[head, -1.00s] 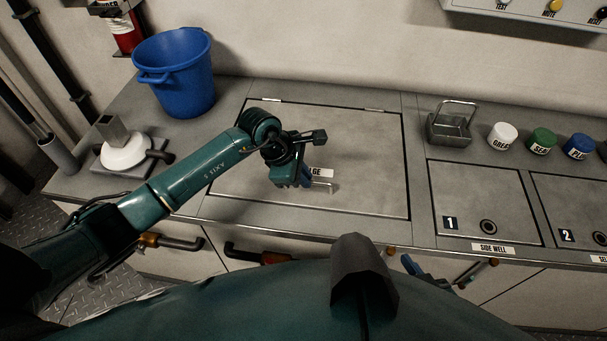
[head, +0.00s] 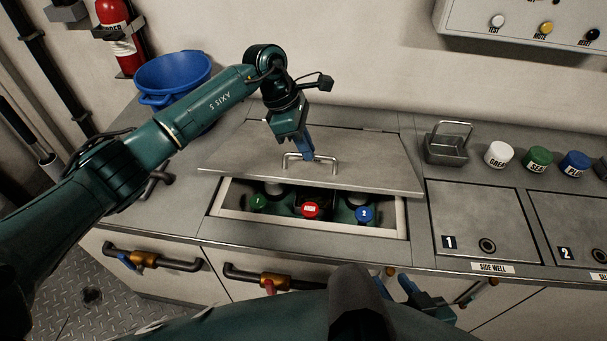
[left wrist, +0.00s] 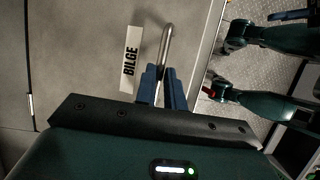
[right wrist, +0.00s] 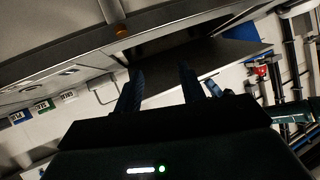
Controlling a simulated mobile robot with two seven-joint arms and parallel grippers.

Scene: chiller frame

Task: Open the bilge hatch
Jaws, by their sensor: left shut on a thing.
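The bilge hatch (head: 360,165) is a grey lid, tilted up with its front edge raised and its hinge side at the back. Its BILGE label (left wrist: 131,60) shows in the left wrist view. My left gripper (head: 308,157) is shut on the hatch's bent-rod handle (head: 293,160), which also runs between the fingers in the left wrist view (left wrist: 166,48). Under the lid, the opening shows green, red and blue caps (head: 310,209). The back of the well is hidden by the lid. My right gripper (right wrist: 160,85) is open and empty, low at the counter's front.
A blue bucket (head: 172,75) stands behind my left arm. A metal basket (head: 447,148) and white, green and blue jars (head: 538,160) stand to the right. Side well hatch 1 (head: 480,213) is closed. Pipes with valves (head: 270,280) run along the counter front.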

